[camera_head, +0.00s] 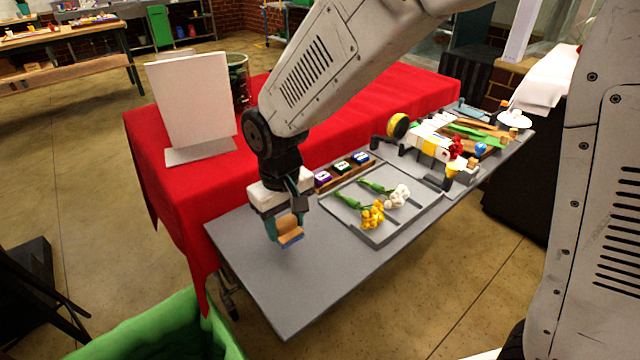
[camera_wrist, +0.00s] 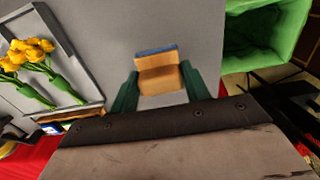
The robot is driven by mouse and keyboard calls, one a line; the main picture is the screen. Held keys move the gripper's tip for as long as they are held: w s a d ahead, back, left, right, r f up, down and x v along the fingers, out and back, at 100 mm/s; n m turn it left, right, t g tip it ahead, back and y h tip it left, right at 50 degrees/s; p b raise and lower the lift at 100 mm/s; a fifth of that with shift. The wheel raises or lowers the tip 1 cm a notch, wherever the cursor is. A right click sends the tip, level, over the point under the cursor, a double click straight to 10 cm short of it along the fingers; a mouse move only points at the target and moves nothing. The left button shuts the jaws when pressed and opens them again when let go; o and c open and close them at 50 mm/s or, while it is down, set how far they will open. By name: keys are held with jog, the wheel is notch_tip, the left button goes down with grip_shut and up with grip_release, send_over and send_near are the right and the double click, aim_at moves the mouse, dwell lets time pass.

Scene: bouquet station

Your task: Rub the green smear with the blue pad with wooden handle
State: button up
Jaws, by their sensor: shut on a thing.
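My gripper (camera_head: 287,222) is shut on the wooden handle of the blue pad (camera_head: 291,241), over the left part of the grey table. In the wrist view the gripper (camera_wrist: 160,92) has its green fingers on either side of the wooden handle, and the blue edge of the pad (camera_wrist: 156,51) shows beyond it. I cannot tell whether the pad touches the tabletop. No green smear shows in either view; the pad, gripper and arm hide part of the table.
The grey table (camera_head: 310,290) is bare at its front left. A grey tray (camera_head: 385,238) with yellow and white flowers lies right of the gripper. A wooden rack (camera_head: 345,177) of small blocks stands behind. A green bin (camera_head: 160,330) is below the table's left end.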

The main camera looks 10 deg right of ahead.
jog(key=shift+r, duration=0.9)
